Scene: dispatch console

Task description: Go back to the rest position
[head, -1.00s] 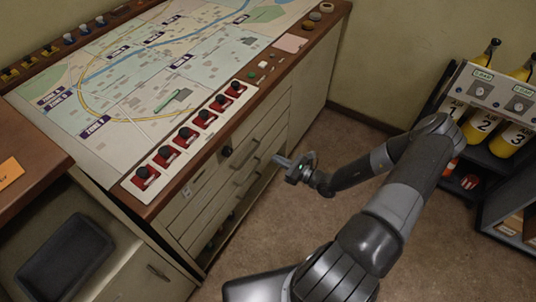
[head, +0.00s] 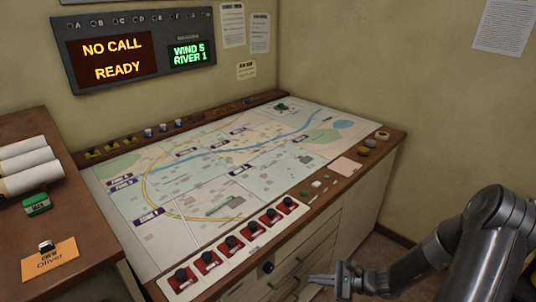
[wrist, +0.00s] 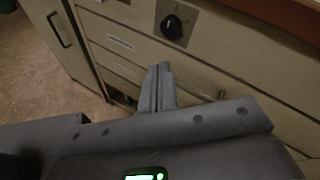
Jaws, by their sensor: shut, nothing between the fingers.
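My gripper (head: 322,279) is at the bottom of the head view, in front of the drawers of the map console (head: 385,200). In the wrist view its fingers (wrist: 158,85) are closed together with nothing between them. They point toward the drawer fronts, below a black rotary knob (wrist: 172,26). The knob also shows in the head view (head: 268,267). I cannot tell the exact gap between the fingertips and the drawers. My arm (head: 485,235) reaches in from the lower right.
A row of red switches with black knobs (head: 232,241) lines the console's front edge. A side desk (head: 75,235) at left holds paper rolls (head: 28,165), a green stamp-like block (head: 37,204) and an orange card (head: 50,262). A wall display (head: 112,59) reads NO CALL READY.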

